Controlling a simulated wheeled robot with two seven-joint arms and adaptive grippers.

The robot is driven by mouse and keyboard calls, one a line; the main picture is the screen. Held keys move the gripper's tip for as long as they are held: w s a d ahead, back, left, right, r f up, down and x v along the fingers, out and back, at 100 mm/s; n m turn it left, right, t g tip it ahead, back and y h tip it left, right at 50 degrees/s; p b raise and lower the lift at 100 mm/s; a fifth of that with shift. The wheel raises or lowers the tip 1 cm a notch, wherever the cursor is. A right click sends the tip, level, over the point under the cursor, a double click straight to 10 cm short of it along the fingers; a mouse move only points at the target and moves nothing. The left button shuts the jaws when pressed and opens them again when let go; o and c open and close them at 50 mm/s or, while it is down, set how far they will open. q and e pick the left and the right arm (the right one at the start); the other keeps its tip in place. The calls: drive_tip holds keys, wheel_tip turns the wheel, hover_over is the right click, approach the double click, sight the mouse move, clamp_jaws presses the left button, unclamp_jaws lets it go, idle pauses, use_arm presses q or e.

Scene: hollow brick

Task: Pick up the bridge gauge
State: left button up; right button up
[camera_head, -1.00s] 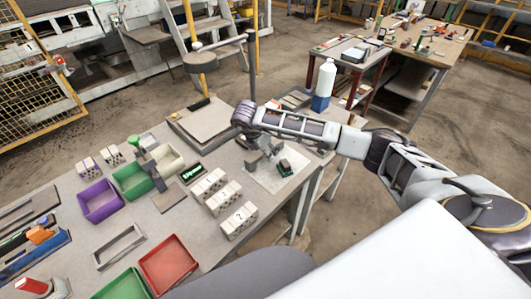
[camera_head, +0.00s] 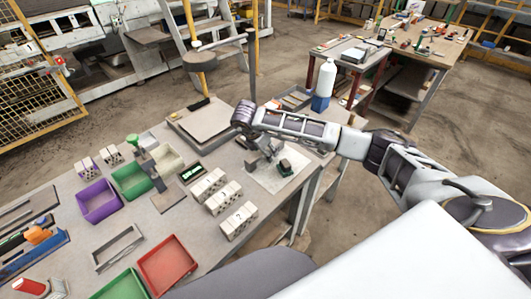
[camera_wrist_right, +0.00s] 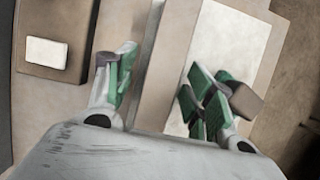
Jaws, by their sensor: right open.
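My right gripper (camera_head: 267,160) points down over a pale sheet (camera_head: 262,180) near the table's right end. In the right wrist view its jaws (camera_wrist_right: 160,88) are apart, with green pads and nothing clearly held between them. A small dark green and brown block (camera_head: 286,167) shows beside the right finger, over the sheet. It also shows in the right wrist view (camera_wrist_right: 245,101), overlapping that finger, so I cannot tell whether they touch. I cannot tell for certain that this block is the bridge gauge. My left gripper is not in view.
Several pale hollow bricks (camera_head: 238,221) stand left of the sheet. A black item with green marks (camera_head: 191,173), a purple bin (camera_head: 98,201) and a red tray (camera_head: 167,263) lie further left. A flat board (camera_head: 206,120) and a white bottle (camera_head: 325,78) are behind.

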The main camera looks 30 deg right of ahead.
clamp_jaws()
drive_tip(key=shift+r, duration=0.15)
idle(0.4)
drive_tip(key=shift+r+p, duration=0.35)
wheel_tip(320, 180, up, 10)
drive_tip(key=shift+f+b, duration=0.2)
drive_tip(key=shift+b, duration=0.4)
